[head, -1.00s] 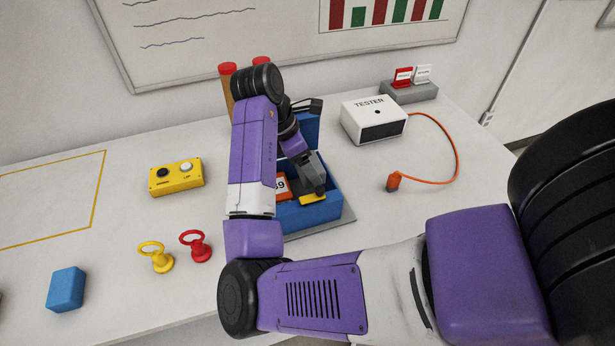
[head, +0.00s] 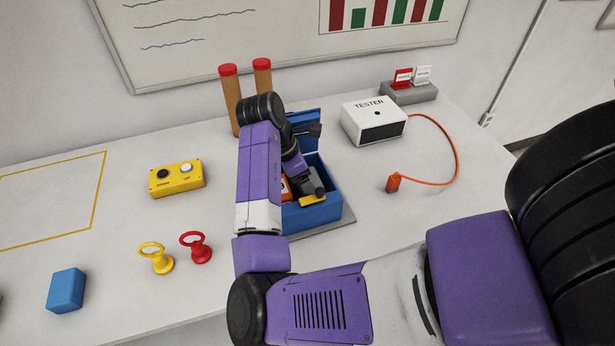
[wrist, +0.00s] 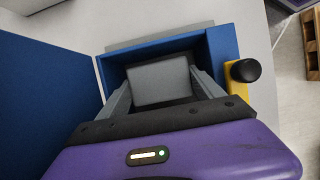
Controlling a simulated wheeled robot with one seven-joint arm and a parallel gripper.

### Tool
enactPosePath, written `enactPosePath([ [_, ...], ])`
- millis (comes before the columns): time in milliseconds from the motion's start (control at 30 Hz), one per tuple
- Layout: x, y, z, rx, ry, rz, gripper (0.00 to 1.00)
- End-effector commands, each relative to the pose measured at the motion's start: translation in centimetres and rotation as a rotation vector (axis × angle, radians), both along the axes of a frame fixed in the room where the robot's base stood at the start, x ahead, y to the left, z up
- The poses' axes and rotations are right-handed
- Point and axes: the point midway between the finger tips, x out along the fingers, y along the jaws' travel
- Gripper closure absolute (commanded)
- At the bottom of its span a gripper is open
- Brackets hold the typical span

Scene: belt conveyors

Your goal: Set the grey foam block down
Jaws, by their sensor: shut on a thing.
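The grey foam block (wrist: 158,82) is between my gripper's two fingers in the wrist view. My gripper (wrist: 160,88) is shut on it. The block is within the opening of the blue box (wrist: 222,45), whose walls show around it. In the head view the blue box (head: 318,217) stands on a grey plate with its lid raised at the back. My gripper (head: 308,186) reaches into it there, and my arm hides part of the box. The block is hard to make out in the head view, and I cannot tell whether it touches the box floor.
A yellow latch with a black knob (wrist: 244,72) is on the box's side. A white tester (head: 374,121) with an orange cable stands behind right. A yellow button box (head: 177,179), red and yellow ring handles and a blue block (head: 66,290) are on the left.

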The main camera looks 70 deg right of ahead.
Motion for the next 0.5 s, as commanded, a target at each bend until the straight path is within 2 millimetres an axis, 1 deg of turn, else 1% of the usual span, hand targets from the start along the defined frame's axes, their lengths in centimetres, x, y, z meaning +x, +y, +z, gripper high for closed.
enactPosePath([
  [267,-0.04,-0.01,-0.49,-0.001,0.0,-0.001,0.68],
  [300,-0.05,-0.01,-0.5,-0.001,0.0,-0.001,0.18],
  [333,-0.04,-0.01,-0.5,-0.001,0.0,-0.001,0.15],
  [500,-0.04,-0.01,-0.49,-0.001,0.0,-0.001,0.15],
])
